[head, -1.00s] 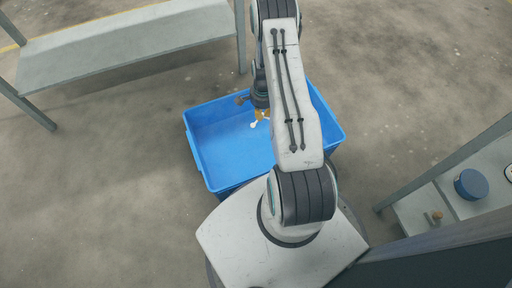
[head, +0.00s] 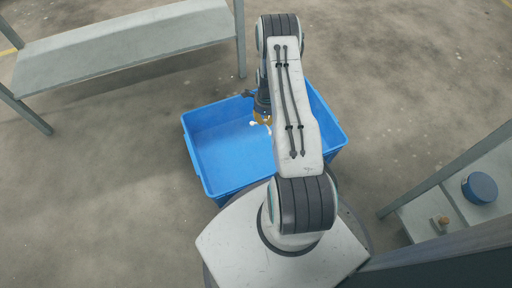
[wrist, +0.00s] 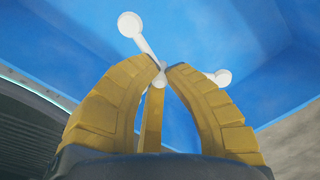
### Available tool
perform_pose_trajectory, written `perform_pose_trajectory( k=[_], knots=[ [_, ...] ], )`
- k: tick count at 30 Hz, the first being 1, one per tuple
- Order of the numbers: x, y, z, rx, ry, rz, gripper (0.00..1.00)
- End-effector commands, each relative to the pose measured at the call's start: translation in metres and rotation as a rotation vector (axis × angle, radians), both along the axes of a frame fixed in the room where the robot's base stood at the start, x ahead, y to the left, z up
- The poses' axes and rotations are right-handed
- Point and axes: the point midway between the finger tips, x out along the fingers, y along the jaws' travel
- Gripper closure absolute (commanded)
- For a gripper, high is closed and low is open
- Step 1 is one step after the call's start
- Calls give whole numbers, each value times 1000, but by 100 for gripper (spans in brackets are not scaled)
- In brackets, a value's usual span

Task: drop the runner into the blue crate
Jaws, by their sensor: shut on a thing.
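The blue crate (head: 215,155) stands on the floor just in front of my base; its inside shows bare blue where my arm does not cover it. My gripper (head: 262,122) hangs over the crate, pointing down. In the wrist view its yellow fingers (wrist: 163,72) are shut on the runner (wrist: 146,42), a white piece with thin arms and round ends. One round end sticks out up and left, another (wrist: 219,78) to the right. Blue crate walls fill the background there. My arm hides part of the crate's right side in the head view.
A grey bench or shelf (head: 130,50) stands at the back left. At the right is a grey rack (head: 425,215) bearing a round blue container (head: 480,188) and a small brass-coloured part (head: 440,220). The floor left of the crate is clear.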

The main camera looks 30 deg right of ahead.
Motion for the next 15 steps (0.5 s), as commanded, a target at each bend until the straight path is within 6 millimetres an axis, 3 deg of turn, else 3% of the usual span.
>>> perform_pose_trajectory(
  k=[15],
  knots=[
    [0, 0, -46, 1, 1, 2, 100]
  ],
)
